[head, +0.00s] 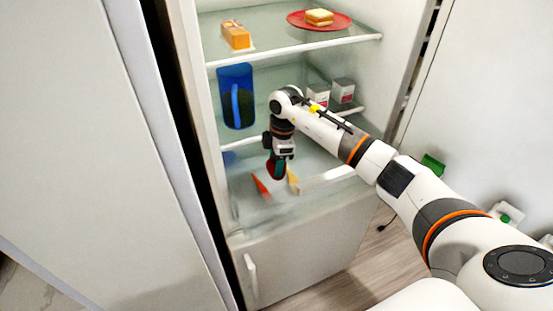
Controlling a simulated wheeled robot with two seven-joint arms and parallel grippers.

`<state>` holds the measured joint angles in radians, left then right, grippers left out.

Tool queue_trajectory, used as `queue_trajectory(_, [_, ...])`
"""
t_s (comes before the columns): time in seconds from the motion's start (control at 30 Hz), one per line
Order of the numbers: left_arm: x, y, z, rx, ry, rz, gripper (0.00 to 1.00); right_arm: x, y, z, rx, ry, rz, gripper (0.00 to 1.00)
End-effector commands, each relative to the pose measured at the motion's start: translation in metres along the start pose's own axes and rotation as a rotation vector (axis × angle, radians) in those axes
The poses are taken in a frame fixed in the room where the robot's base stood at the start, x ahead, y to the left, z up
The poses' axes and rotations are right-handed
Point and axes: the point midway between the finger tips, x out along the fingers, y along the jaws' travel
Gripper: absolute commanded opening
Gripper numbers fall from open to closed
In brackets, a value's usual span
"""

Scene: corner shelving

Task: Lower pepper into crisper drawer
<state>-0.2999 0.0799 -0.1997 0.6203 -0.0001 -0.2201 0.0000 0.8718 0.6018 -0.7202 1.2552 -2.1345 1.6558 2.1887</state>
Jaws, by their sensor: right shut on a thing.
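My right gripper (277,166) reaches into the open fridge from the right and points down over the crisper drawer. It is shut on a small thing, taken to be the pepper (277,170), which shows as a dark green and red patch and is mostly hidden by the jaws. The crisper drawer (325,180) is at the bottom of the fridge, its pale front edge running behind my arm. An orange-red piece (261,186) and a yellow piece (293,181) show low in the drawer area, just below the gripper. My left gripper is out of view.
A blue pitcher (236,95) stands on the middle shelf, left of my arm. White cartons (343,91) stand on the right. The upper shelf holds an orange-topped box (236,35) and a red plate (334,22) with a sandwich. Fridge walls bound both sides.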

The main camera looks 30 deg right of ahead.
Motion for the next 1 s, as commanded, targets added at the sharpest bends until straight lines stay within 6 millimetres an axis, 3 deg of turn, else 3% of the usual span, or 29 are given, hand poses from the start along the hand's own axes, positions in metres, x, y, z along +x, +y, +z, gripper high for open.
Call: queue_trajectory(1.0, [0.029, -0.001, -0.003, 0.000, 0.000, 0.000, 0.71, 0.051, 0.000, -0.006, 0.000, 0.000, 0.000, 0.28])
